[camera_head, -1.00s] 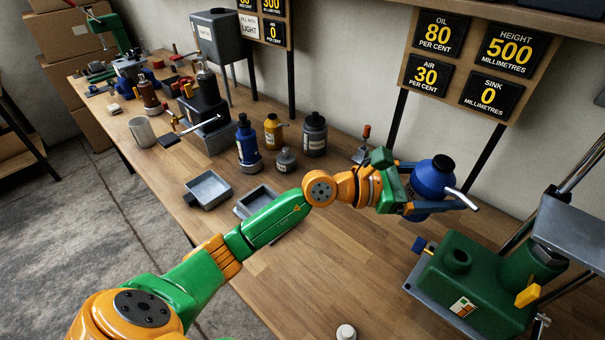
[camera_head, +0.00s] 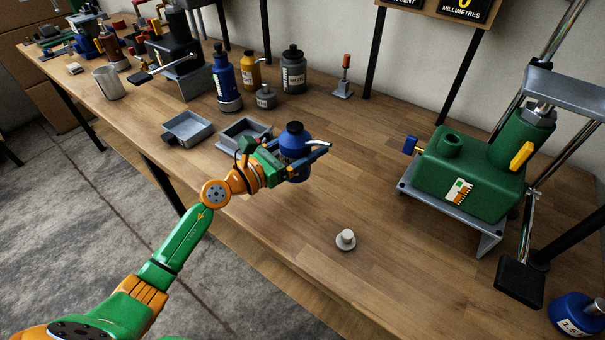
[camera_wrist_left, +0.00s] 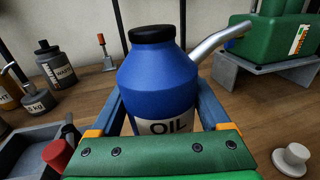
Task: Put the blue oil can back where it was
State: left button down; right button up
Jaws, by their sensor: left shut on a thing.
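The blue oil can (camera_head: 293,142) has a black cap, a silver spout and a white label; in the left wrist view the label on the can (camera_wrist_left: 160,88) reads OIL. My left gripper (camera_head: 300,164) is shut on the can's body, with a finger on each side. The can is upright, its spout pointing right. It is over the middle of the workbench (camera_head: 400,275), right of the grey trays. Its base is partly hidden, so I cannot tell whether it touches the wood. My right gripper is out of view.
A small pale knobbed disc (camera_head: 345,239) lies on the bench, right of the can. A green machine (camera_head: 470,175) stands farther right. Two grey trays (camera_head: 187,129) and several bottles (camera_head: 292,72) are left and behind. Another blue container (camera_head: 577,314) is bottom right.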

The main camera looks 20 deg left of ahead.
pick_arm(q)
jog(key=f, duration=0.1)
jog(key=w+f+b, duration=0.1)
jog(key=f, duration=0.3)
jog(key=shift+w+a+b, duration=0.2)
jog(key=shift+w+b, duration=0.15)
jog(key=shift+b, duration=0.05)
jog(key=shift+f, duration=0.1)
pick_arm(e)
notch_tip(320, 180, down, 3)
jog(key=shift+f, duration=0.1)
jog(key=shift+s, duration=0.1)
pick_arm(q)
jog(key=shift+f, duration=0.15)
grip_release()
jog(key=shift+s+a, duration=0.1)
jog(key=shift+s, duration=0.05)
jog(key=b+v, duration=0.2)
jog(key=v, duration=0.9)
jog(key=shift+s+a, duration=0.1)
jog(key=shift+s, duration=0.05)
jog(key=shift+s+a, duration=0.1)
jog(key=shift+s, duration=0.1)
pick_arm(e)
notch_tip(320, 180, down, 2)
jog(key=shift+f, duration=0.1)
